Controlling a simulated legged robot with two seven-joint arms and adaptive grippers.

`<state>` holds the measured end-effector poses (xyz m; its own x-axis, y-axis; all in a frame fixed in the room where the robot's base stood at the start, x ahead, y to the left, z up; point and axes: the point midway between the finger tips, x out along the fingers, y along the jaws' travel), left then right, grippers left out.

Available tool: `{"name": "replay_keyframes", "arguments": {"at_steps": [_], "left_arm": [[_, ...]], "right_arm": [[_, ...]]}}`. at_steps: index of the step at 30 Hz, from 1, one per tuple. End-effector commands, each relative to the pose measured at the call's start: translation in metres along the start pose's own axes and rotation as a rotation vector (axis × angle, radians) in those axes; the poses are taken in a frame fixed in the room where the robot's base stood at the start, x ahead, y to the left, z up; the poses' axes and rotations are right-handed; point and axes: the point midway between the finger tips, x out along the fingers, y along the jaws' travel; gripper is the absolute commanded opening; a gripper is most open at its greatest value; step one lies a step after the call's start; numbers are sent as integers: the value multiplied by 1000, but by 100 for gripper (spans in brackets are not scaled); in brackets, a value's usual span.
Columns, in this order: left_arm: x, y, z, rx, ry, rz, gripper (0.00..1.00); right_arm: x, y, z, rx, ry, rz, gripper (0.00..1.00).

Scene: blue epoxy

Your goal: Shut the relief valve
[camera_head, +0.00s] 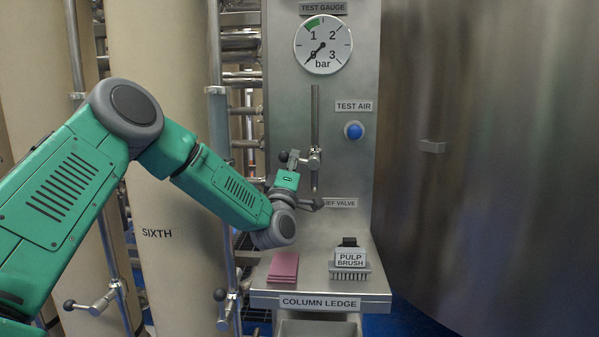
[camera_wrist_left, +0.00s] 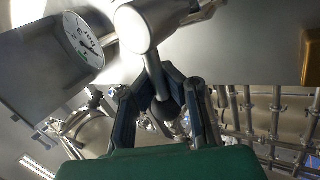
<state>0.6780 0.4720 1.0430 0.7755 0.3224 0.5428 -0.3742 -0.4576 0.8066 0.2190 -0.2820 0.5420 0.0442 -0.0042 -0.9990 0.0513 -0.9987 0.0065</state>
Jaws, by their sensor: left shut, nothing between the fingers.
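The relief valve (camera_head: 314,158) is a steel fitting on a thin vertical pipe on the steel panel. Its label (camera_head: 340,203) is partly covered by my left wrist. A lever with a dark ball end (camera_head: 283,157) reaches left from the valve. My left gripper (camera_head: 294,160) is at this lever, its green palm just below. In the left wrist view the shut fingers (camera_wrist_left: 166,78) overlap the lever rod, and the dark ball (camera_wrist_left: 167,109) shows between the finger linkages. I cannot tell whether they touch. My right gripper is out of view.
The test gauge (camera_head: 323,45) reads about zero. A blue test air button (camera_head: 354,130) is right of the pipe. The column ledge (camera_head: 320,291) holds pink pads (camera_head: 283,266) and a pulp brush (camera_head: 350,260). Columns and pipes with other valve handles (camera_head: 105,300) stand left.

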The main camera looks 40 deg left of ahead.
Motion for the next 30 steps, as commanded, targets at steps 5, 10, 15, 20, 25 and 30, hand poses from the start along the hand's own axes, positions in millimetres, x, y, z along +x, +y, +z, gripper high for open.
{"name": "replay_keyframes", "arguments": {"at_steps": [5,10,15,20,25,30], "left_arm": [[-13,-19,1,-86,62,-19,0],[-15,-21,1,-148,105,-20,0],[-15,-22,1,-184,132,-20,0],[-15,-22,1,-197,142,-20,0],[-14,-22,1,-200,143,-20,0],[-14,-22,1,-200,143,-20,0]], "right_arm": [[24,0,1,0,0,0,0],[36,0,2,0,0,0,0],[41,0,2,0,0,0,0],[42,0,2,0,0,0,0],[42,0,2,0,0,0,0],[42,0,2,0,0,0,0]]}}
